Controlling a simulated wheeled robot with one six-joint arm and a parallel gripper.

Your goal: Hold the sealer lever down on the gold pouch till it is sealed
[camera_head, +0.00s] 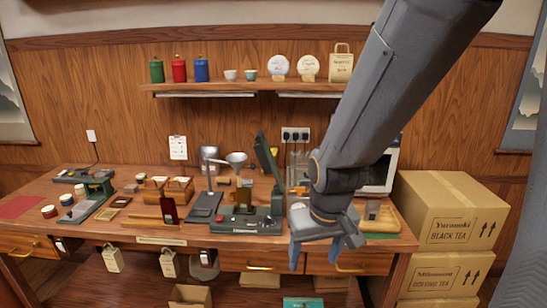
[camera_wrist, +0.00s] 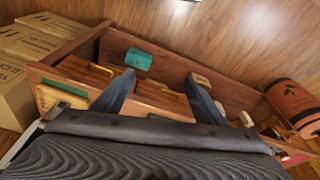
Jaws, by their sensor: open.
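The sealer looks to be the dark green unit (camera_head: 250,223) with small lights at the middle of the desk. Its long green lever (camera_head: 268,160) stands raised and tilted at the right end of the unit. I cannot pick out the gold pouch with certainty. My gripper (camera_head: 325,256) hangs pointing down, right of the sealer and in front of the desk's front edge, apart from the lever. In the wrist view its two fingers (camera_wrist: 160,82) are spread with nothing between them.
The wooden desk (camera_head: 190,233) holds a funnel (camera_head: 236,158) on a stand by the sealer and a green device (camera_head: 97,190) at left. Cartons (camera_head: 452,215) stack at the right. A shelf (camera_head: 240,88) with tins hangs behind. A teal box (camera_wrist: 138,59) lies low beyond my fingers.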

